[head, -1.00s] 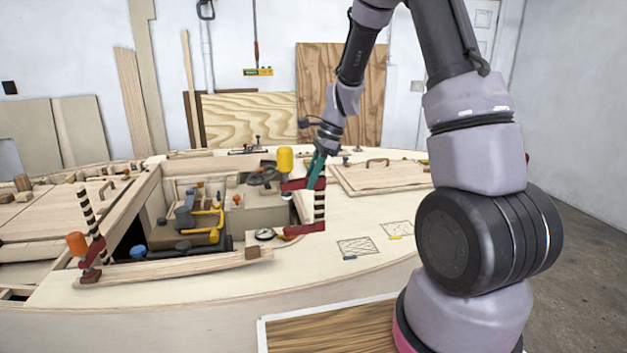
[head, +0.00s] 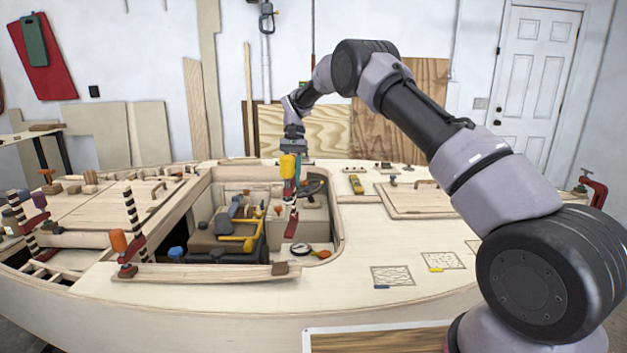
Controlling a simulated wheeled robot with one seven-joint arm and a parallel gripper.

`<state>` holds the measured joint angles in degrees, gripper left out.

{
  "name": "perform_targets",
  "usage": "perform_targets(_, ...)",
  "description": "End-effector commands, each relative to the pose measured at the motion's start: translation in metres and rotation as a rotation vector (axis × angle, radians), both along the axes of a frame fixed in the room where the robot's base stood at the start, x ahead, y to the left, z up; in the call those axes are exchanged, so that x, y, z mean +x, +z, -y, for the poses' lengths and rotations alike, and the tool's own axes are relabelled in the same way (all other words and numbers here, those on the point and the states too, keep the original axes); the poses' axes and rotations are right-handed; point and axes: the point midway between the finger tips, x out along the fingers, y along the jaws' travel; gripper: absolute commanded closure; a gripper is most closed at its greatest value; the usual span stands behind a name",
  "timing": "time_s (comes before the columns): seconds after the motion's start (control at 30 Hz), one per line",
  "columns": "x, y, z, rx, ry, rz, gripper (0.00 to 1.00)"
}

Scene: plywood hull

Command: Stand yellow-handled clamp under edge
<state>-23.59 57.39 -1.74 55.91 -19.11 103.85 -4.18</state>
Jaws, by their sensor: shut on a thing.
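The yellow-handled clamp (head: 287,168) is upright in the head view, with red jaws and its handle at the top. My gripper (head: 297,168), with teal fingers, is shut on it near the upper jaw. The clamp's lower red jaw (head: 291,226) appears over the right part of the open hatch. I cannot tell whether it touches anything. The opening's near edge carries a light wooden strip (head: 190,273) with a dark block at its right end. The handle and gripper partly hide the clamp's bar.
An orange-handled clamp (head: 118,241) stands at the strip's left end. The hatch holds yellow and grey tools (head: 236,232). A round gauge (head: 299,249) and an orange-handled tool (head: 320,254) lie near its front right corner. Deck to the right is mostly clear, with marked patches (head: 392,276).

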Motion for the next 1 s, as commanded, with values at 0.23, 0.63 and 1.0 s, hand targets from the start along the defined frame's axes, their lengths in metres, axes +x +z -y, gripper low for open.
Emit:
perform_targets(0.23, 0.003, -0.002, -0.026, -0.008, 0.121, -0.002, 1.0)
perform_targets(0.63, 0.003, -0.042, -0.026, -0.009, 0.129, -0.004, 1.0)
perform_targets(1.0, 0.003, -0.095, -0.026, -0.009, 0.128, -0.003, 1.0)
